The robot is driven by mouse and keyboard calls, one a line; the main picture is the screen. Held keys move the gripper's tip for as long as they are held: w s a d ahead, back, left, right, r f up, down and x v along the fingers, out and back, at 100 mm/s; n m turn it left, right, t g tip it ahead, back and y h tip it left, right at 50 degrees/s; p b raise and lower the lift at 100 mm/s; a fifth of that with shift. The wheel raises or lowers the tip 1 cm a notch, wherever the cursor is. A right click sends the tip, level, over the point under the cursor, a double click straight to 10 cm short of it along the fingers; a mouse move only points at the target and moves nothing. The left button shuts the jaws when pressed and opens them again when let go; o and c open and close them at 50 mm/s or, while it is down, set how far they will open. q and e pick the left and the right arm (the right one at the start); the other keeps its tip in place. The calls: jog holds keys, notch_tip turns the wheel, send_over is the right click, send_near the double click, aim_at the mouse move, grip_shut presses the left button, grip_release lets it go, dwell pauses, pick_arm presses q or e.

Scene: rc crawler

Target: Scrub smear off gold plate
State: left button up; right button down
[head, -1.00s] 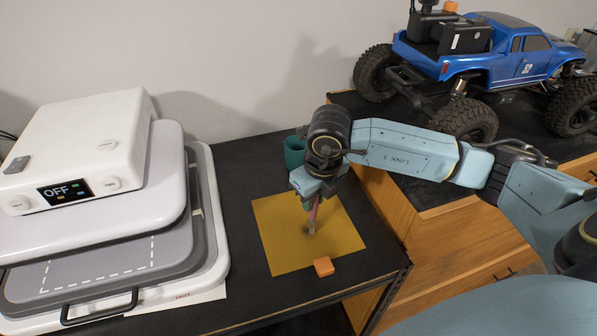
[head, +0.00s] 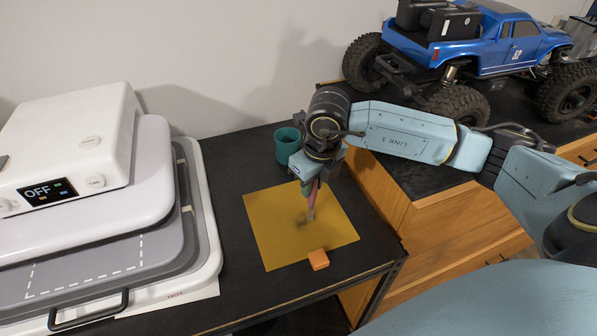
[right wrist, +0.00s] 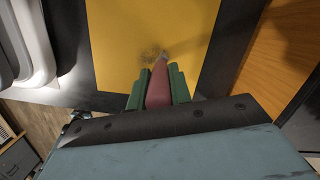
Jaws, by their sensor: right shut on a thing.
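The gold plate (head: 275,237) lies flat on the black tabletop. A dark smear (head: 301,222) shows near its middle; it also shows in the right wrist view (right wrist: 148,56). My right gripper (head: 310,184) is above the plate, shut on the reddish handle of a brush (head: 313,197). The brush (right wrist: 158,83) points down, its grey tip at the right edge of the smear. I cannot tell whether the tip touches the plate. The green finger pads (right wrist: 157,88) flank the handle in the right wrist view. My left gripper is out of view.
An orange block (head: 318,260) sits at the plate's front edge. A green cup (head: 288,146) stands behind the plate. A white heat press (head: 75,165) fills the left. A blue RC crawler (head: 480,45) stands on the surface at the back right.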

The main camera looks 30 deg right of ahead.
notch_tip(320, 180, up, 8)
jog(key=d+p, duration=0.2)
jog(key=p, duration=0.2)
jog(key=shift+s, duration=0.3)
jog(key=shift+a, duration=0.1)
dwell(0.6)
